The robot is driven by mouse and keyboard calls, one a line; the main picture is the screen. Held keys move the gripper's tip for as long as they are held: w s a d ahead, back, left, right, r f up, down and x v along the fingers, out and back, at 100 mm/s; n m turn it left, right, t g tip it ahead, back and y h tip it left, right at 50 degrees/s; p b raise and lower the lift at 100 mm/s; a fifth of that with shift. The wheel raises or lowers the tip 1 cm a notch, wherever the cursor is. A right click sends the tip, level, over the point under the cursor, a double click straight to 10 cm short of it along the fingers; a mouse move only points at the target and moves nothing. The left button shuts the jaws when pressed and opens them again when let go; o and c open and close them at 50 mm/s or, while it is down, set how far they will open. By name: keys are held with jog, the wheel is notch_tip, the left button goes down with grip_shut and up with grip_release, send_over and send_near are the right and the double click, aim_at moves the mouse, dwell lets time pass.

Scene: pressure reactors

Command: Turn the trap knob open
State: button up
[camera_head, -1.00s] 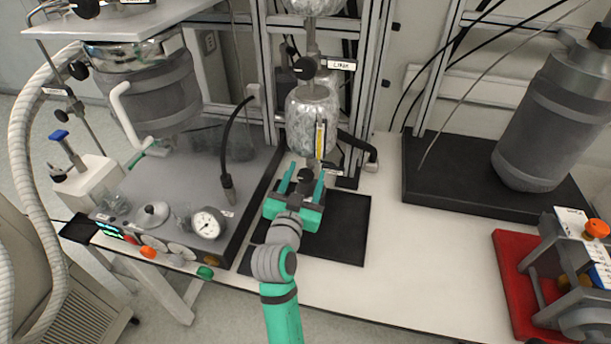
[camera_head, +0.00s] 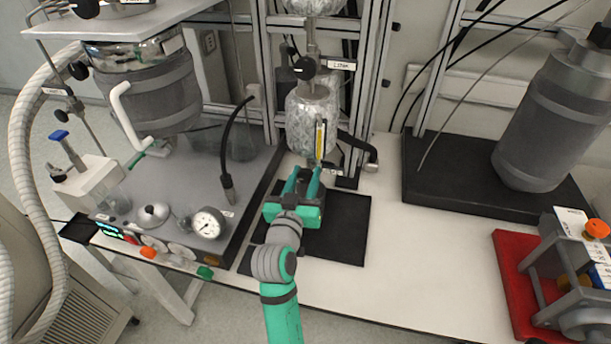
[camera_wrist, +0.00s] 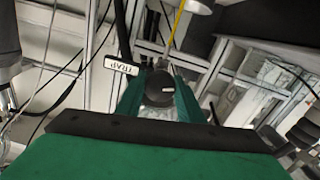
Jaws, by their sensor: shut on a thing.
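The trap knob (camera_wrist: 160,88) is a round dark knob, seen face-on in the wrist view with a small light mark on it. A white label (camera_wrist: 121,65) reading TRAP, upside down, sits just to its left. My gripper (camera_wrist: 159,92) has a green finger on each side of the knob and is shut on it. In the head view, my gripper (camera_head: 305,174) is at the knob below the foil-wrapped vessel (camera_head: 312,118); the fingers partly hide the knob there.
A black mat (camera_head: 340,235) lies under my gripper. A grey hotplate unit with a gauge (camera_head: 208,223) stands to the left. A metal frame (camera_head: 375,70) rises behind. The white bench (camera_head: 400,270) is clear to the right, before a red-based device (camera_head: 515,280).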

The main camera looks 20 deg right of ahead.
jog(key=n, duration=1)
jog(key=shift+n, duration=2.1)
jog(key=o, duration=1.1)
jog(key=shift+c, duration=0.2)
jog(key=v, duration=1.1)
